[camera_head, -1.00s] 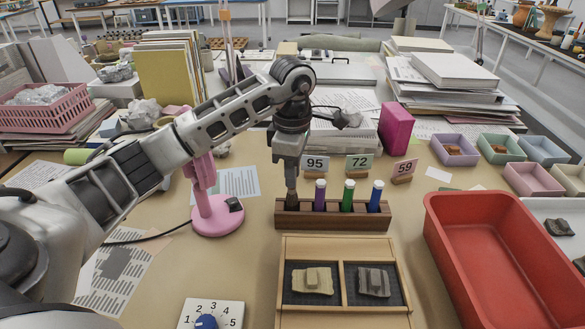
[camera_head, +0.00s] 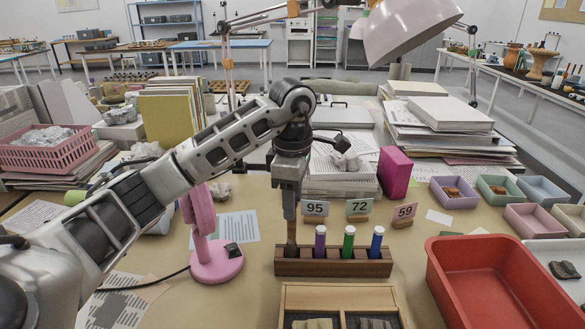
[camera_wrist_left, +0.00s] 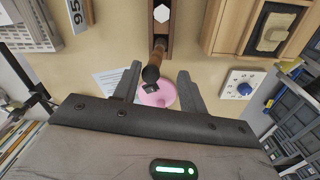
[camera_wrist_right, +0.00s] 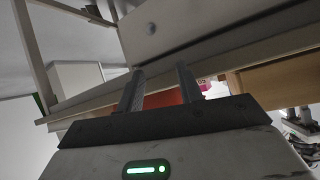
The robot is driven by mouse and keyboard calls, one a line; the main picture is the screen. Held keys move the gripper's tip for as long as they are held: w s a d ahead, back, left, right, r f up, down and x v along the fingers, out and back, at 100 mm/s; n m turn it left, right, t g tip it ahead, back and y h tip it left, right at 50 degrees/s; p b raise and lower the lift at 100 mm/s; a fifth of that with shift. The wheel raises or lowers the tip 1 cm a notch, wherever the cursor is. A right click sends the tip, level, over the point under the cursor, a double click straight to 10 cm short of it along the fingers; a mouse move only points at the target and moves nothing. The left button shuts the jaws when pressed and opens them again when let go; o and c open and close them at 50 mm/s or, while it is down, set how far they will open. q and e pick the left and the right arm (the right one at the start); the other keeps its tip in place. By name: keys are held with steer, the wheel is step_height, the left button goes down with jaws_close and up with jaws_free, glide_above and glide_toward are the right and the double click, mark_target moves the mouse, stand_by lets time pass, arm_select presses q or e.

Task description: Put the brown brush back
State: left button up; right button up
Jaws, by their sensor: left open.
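The brown brush (camera_head: 291,238) stands upright in the left end slot of the dark wooden rack (camera_head: 334,268), beside a purple, a green and a blue marker. My left gripper (camera_head: 290,214) is directly above the brush, pointing down. In the left wrist view the brush (camera_wrist_left: 153,70) reaches from the rack (camera_wrist_left: 172,48) toward the gap between the spread fingers (camera_wrist_left: 159,72), with its end close to them and no grip on it. My right gripper (camera_wrist_right: 160,80) shows only in its own wrist view, with fingers apart and nothing visible between them.
A pink lamp (camera_head: 216,262) stands left of the rack, close to my left arm. Number cards, including 95 (camera_head: 315,208), stand behind the rack. A wooden tray (camera_head: 340,294) lies in front and a red bin (camera_head: 500,285) at right.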

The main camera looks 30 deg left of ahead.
arm_select(q)
step_height(320, 180, up, 8)
steer(key=p, duration=0.1)
steer(key=shift+p, duration=0.35)
